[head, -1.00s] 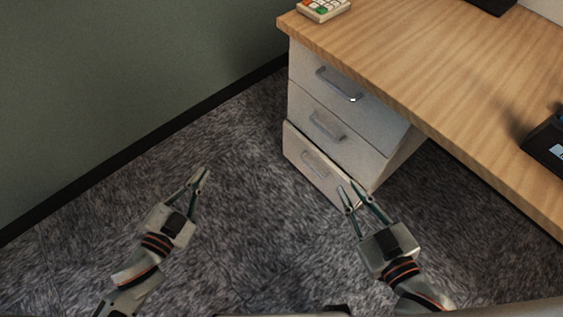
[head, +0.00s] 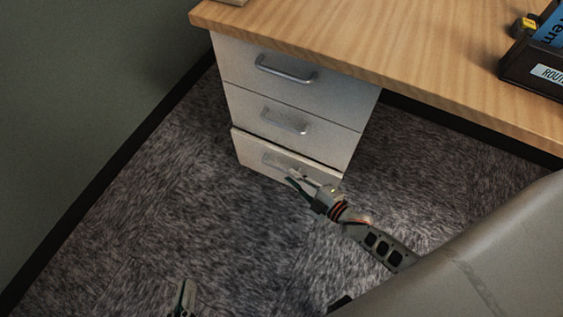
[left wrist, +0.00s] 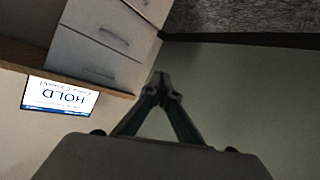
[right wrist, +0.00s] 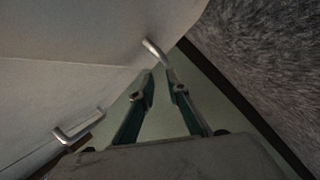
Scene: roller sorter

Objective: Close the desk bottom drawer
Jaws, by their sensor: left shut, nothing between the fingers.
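The desk's bottom drawer (head: 248,155) is at the foot of the white drawer unit in the head view. Its front stands slightly out from the drawers above, with a dark gap along its top. My right gripper (head: 290,175) is in front of this drawer, near its handle (head: 275,160), and hides part of its front. In the right wrist view the fingers (right wrist: 160,78) are apart and empty, with a metal handle (right wrist: 154,49) just beyond the tips. I cannot tell whether they touch. My left gripper (head: 184,292) is low over the carpet, shut and empty, away from the drawer.
The middle drawer (head: 250,108) and top drawer (head: 240,75) look shut. The wooden desktop (head: 400,70) overhangs the unit, with a black tray (head: 530,85) on it. A green wall (head: 90,100) is at the left. Open carpet (head: 170,220) lies in front.

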